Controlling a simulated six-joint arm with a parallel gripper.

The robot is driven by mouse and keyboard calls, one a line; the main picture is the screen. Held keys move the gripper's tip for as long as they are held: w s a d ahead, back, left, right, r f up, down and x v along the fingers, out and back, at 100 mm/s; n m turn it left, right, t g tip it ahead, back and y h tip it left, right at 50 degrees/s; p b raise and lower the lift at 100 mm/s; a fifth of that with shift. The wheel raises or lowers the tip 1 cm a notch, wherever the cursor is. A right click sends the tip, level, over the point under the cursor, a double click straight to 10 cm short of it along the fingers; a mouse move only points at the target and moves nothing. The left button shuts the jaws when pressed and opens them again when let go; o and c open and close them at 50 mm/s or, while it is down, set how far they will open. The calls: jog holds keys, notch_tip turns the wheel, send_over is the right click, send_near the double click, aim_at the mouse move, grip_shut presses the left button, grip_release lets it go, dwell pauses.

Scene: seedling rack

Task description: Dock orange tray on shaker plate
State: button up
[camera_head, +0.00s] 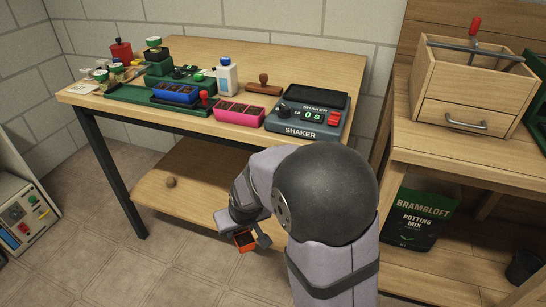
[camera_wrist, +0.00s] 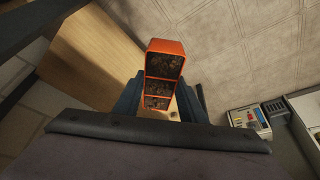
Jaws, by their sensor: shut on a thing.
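The orange tray (camera_wrist: 166,45) has several dark soil-filled cells in a row. In the head view the tray (camera_head: 244,241) is low, in front of the table's lower shelf and over the floor. My gripper (camera_head: 246,232) is shut on the tray; in the wrist view the jaws (camera_wrist: 158,103) are on either side of it. The near end of the tray is hidden by my gripper. The shaker (camera_head: 305,111) is a grey box on the right part of the table top, with a dark top plate (camera_head: 311,96), a green display and red buttons. The plate looks empty.
A pink tray (camera_head: 239,111) sits just left of the shaker, and a blue tray (camera_head: 176,93) lies in the green rack (camera_head: 130,94). A white bottle (camera_head: 226,77) and a wooden stamp (camera_head: 264,86) stand behind. A wooden bench (camera_head: 460,160) is at right.

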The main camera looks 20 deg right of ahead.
aim_at(311, 95)
notch_tip(311, 95, up, 33)
jog(key=d+p, duration=0.3)
jog(key=p, duration=3.3)
jog(key=w+d+r+n+p, duration=0.1)
jog(key=w+d, duration=0.1)
jog(key=d, duration=0.1)
jog(key=w+d+r+n+y+p, duration=0.1)
jog(key=w+d, duration=0.2)
jog(key=w+d+r+n+p, duration=0.1)
jog(key=w+d+p, duration=0.1)
jog(key=w+d, duration=0.1)
jog(key=shift+w+d+n+y, duration=0.15)
jog(key=shift+d+n+y, duration=0.2)
jog(key=shift+d, duration=0.2)
jog(key=d+r+n+p, duration=0.1)
jog(key=d+n, duration=0.1)
jog(key=d, duration=0.5)
jog(key=w+d+r+n+g+y+p, duration=0.1)
jog(key=d+r+n+p, duration=0.1)
jog(key=d, duration=0.5)
jog(key=shift+w+d+r+n, duration=0.25)
jog(key=shift+w+d+n, duration=0.05)
jog(key=shift+n, duration=0.35)
jog(key=shift+f+y, duration=0.1)
jog(key=shift+y, duration=0.15)
